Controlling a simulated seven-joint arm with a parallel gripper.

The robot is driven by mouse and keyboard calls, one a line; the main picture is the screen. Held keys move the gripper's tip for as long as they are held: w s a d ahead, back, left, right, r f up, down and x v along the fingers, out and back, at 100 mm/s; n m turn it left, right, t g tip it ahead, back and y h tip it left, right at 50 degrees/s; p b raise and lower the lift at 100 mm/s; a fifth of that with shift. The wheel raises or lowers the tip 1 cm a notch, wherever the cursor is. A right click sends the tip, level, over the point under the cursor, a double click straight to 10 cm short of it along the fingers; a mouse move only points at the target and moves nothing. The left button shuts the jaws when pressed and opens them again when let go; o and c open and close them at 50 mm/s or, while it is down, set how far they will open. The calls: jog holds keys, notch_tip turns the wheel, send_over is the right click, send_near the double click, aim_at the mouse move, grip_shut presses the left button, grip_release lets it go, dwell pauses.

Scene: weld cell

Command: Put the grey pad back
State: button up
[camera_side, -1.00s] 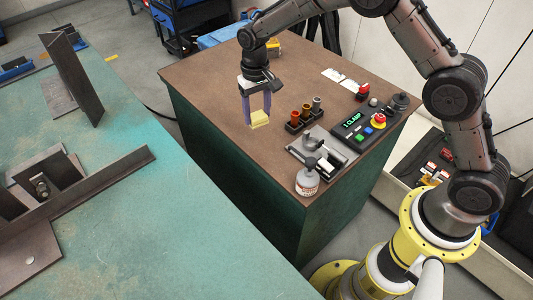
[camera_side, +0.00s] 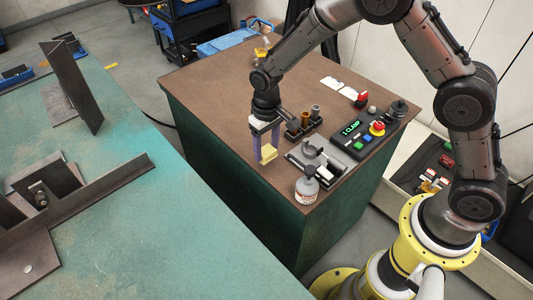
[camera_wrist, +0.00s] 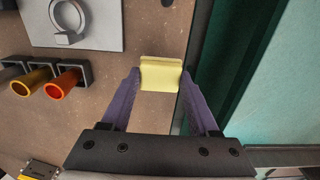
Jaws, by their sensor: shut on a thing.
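My gripper (camera_side: 264,157) has two purple fingers and is shut on a pale yellow block (camera_side: 269,152). The wrist view shows the block (camera_wrist: 161,73) held between both fingertips (camera_wrist: 160,80). It is over the brown tabletop (camera_side: 225,90), close to the edge facing the green table. I cannot tell whether it touches the surface. The held block looks yellow; I see no pad that is clearly grey. A grey plate with a ring-shaped holder (camera_side: 317,158) lies to the right of my gripper in the side view; it also shows at the wrist view's upper left (camera_wrist: 110,35).
A white bottle (camera_side: 306,188) stands at the front corner. A rack of coloured cups (camera_side: 303,122) is just behind my gripper. A control box with buttons (camera_side: 362,135) is further right. White cards (camera_side: 337,84) lie behind. The tabletop's left part is clear.

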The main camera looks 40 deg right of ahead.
aim_at(266, 150)
jog(key=shift+f, duration=1.35)
jog(key=shift+f, duration=0.2)
jog(key=o, duration=1.2)
jog(key=shift+r, duration=0.15)
